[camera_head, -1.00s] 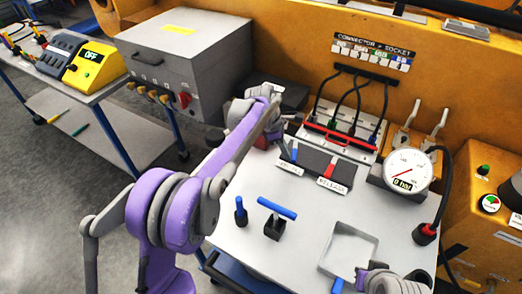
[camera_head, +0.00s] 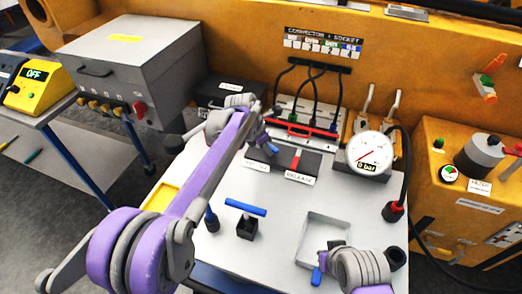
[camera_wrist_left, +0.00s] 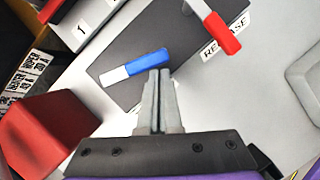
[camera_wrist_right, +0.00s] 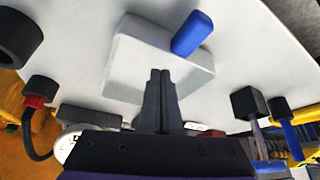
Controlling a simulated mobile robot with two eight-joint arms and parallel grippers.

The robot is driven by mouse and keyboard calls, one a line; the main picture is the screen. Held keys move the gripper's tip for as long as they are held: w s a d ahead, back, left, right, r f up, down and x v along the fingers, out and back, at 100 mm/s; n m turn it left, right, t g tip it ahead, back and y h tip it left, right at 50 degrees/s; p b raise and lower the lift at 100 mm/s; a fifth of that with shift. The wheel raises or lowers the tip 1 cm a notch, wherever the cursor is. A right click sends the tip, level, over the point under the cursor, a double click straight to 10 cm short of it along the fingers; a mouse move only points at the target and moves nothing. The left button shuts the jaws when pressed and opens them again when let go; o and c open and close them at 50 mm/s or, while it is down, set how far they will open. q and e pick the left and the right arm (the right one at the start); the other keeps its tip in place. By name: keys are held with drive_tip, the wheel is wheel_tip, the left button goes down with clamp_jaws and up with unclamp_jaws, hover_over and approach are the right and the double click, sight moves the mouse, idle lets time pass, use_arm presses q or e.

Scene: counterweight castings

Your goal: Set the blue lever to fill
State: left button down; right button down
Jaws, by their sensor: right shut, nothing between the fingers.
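The blue lever (camera_head: 272,148) is on a dark plate on the pale worktop, beside a red lever (camera_head: 296,158). In the left wrist view the blue handle (camera_wrist_left: 148,62) with its pale shaft lies slanted across the plate. My left gripper (camera_head: 265,140) is at the blue lever. Its fingers (camera_wrist_left: 160,75) are together with their tips right by the handle; whether they touch it I cannot tell. The label below the blue lever is too small to read; the red one's reads RELEASE (camera_wrist_left: 226,35). My right gripper (camera_wrist_right: 160,75) is shut and empty over the pale tray.
The pale open tray (camera_head: 309,238) is at the front right, with a blue piece (camera_wrist_right: 192,34) at its edge. A blue T-handle (camera_head: 245,208) stands left of it. A pressure gauge (camera_head: 370,153) and cabled connectors (camera_head: 311,100) stand behind. The worktop between is clear.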

use_arm(q)
drive_tip(key=shift+w+d, duration=0.25)
drive_tip(key=shift+d, duration=0.3)
use_arm(e)
drive_tip(key=shift+d, duration=0.1)
drive_tip(key=shift+r, duration=0.1)
use_arm(q)
drive_tip(key=shift+r, duration=0.1)
